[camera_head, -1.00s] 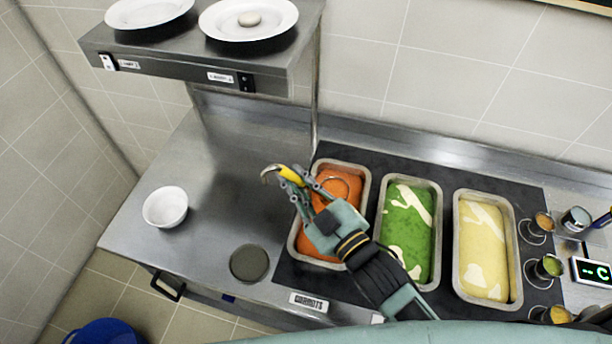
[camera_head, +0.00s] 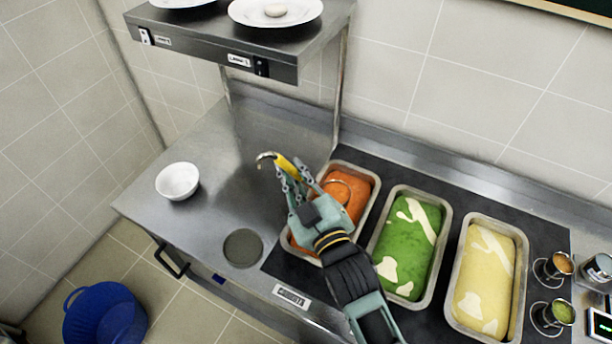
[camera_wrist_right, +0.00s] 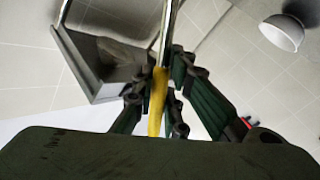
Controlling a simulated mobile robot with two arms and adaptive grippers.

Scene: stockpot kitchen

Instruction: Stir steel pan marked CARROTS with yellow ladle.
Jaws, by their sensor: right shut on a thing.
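The steel pan (camera_head: 377,187) holds orange food and sits at the left end of the row of pans. The label on the counter front below it (camera_head: 291,296) reads CARROTS. My right gripper (camera_head: 290,180) is shut on the yellow ladle (camera_head: 284,163) by its handle, over the pan's left edge. The ladle's hooked steel end sticks out up and to the left. The wrist view shows its yellow grip (camera_wrist_right: 157,100) between the fingers. A thin ring shows in the orange food; I cannot tell whether it is the ladle's bowl. My left gripper is not in view.
Pans of green food (camera_head: 409,240) and yellow food (camera_head: 490,270) stand to the right. A white bowl (camera_head: 177,181) stands on the counter's left. A shelf (camera_head: 215,45) with plates overhangs the back. A blue bin (camera_head: 105,318) is on the floor. The counter left of the gripper is mostly clear.

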